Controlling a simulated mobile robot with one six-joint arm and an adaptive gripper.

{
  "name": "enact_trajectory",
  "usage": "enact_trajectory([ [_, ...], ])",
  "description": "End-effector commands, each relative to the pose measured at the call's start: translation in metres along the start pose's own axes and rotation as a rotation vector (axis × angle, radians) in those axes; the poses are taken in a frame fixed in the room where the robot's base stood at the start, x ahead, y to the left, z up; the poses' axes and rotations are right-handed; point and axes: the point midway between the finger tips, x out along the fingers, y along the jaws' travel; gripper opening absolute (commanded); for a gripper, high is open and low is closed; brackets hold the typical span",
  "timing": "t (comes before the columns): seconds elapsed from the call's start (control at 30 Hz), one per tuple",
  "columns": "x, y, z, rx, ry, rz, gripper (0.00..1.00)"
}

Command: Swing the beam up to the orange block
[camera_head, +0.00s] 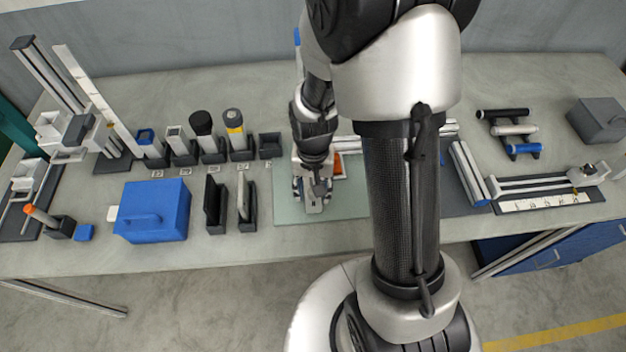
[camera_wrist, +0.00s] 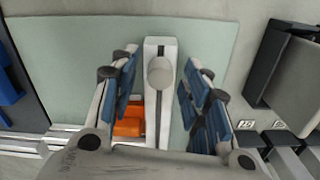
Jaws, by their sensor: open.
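The pale beam (camera_wrist: 151,110), with a dark lengthwise slot and a round grey knob (camera_wrist: 160,73) near one end, lies over the mat in the wrist view. The orange block (camera_wrist: 129,123) is close beside it on the left; I cannot tell if they touch. The block also shows in the head view (camera_head: 338,166), just right of my gripper. My gripper (camera_wrist: 160,76) is open, its blue-padded fingers on both sides of the beam's knob end, with visible gaps on both sides. In the head view my gripper (camera_head: 313,196) points down over the mat and hides most of the beam.
The pale green mat (camera_head: 350,205) has bare room at its front. Black holders (camera_head: 215,215) and a blue box (camera_head: 152,210) stand to its left, with a row of cups behind. My arm covers the mat's right side. A ruler fixture (camera_head: 545,200) lies at right.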

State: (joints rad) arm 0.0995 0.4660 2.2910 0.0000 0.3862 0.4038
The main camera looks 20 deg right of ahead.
Motion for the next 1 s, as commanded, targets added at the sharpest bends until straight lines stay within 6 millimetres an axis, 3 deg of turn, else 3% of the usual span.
enact_trajectory([
  [0.4, -0.079, -0.001, -0.002, 0.0, 0.008, -0.003, 0.43],
  [0.6, -0.108, 0.0, -0.001, 0.0, 0.005, -0.002, 0.43],
  [1.0, -0.117, 0.0, 0.0, 0.0, 0.002, -0.001, 0.43],
])
